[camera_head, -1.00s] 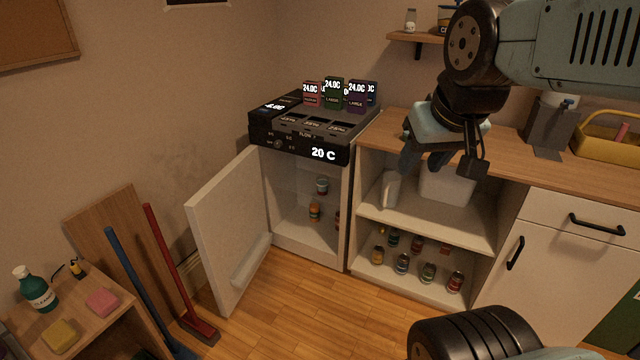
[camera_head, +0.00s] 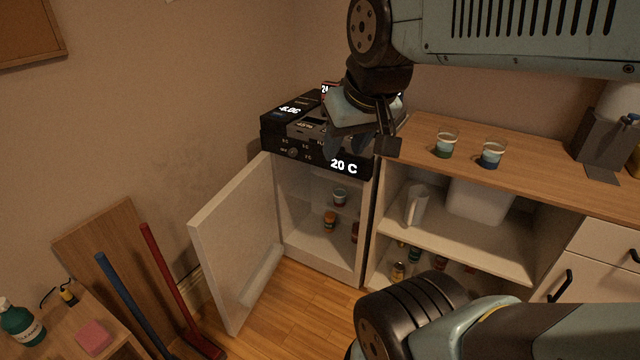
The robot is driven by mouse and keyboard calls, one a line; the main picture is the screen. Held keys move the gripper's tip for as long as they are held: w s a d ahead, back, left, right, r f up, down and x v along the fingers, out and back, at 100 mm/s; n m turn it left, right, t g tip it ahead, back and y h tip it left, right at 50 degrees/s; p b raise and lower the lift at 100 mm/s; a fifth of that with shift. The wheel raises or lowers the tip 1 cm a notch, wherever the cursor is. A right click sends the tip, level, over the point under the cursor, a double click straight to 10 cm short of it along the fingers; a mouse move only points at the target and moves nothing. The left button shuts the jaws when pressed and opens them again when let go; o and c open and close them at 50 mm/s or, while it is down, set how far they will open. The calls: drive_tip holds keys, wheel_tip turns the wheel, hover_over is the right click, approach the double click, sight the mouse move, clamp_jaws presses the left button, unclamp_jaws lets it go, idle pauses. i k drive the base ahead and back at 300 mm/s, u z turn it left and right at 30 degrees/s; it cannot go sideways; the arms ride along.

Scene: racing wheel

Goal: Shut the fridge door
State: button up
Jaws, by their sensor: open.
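The fridge (camera_head: 318,272) stands against the back wall with a black top panel reading 20 C. Its white door (camera_head: 236,243) is swung wide open toward the left and front, hinged on the fridge's left side. A few jars sit inside, such as an orange one (camera_head: 329,221). My gripper (camera_head: 358,148) is open and empty, pointing down. In the picture it overlaps the right part of the fridge's top panel, well right of the door and apart from it. It hides part of the panel and the boxes on top.
Open shelves with a white pitcher (camera_head: 416,206) and a white bin (camera_head: 478,200) adjoin the fridge on the right. Two glasses stand on the wooden counter (camera_head: 520,178). A red broom (camera_head: 176,290) and a blue-handled tool (camera_head: 133,305) lean left of the door, near a small table.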

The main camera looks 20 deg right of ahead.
sight(235, 239)
drive_tip(key=z, duration=0.15)
drive_tip(key=i, duration=0.85)
drive_tip(key=z, duration=0.6)
drive_tip(key=k, duration=1.35)
drive_tip(key=u, duration=0.2)
drive_tip(key=i, duration=0.85)
drive_tip(key=u, duration=0.7)
drive_tip(key=i, duration=0.9)
drive_tip(key=u, duration=0.35)
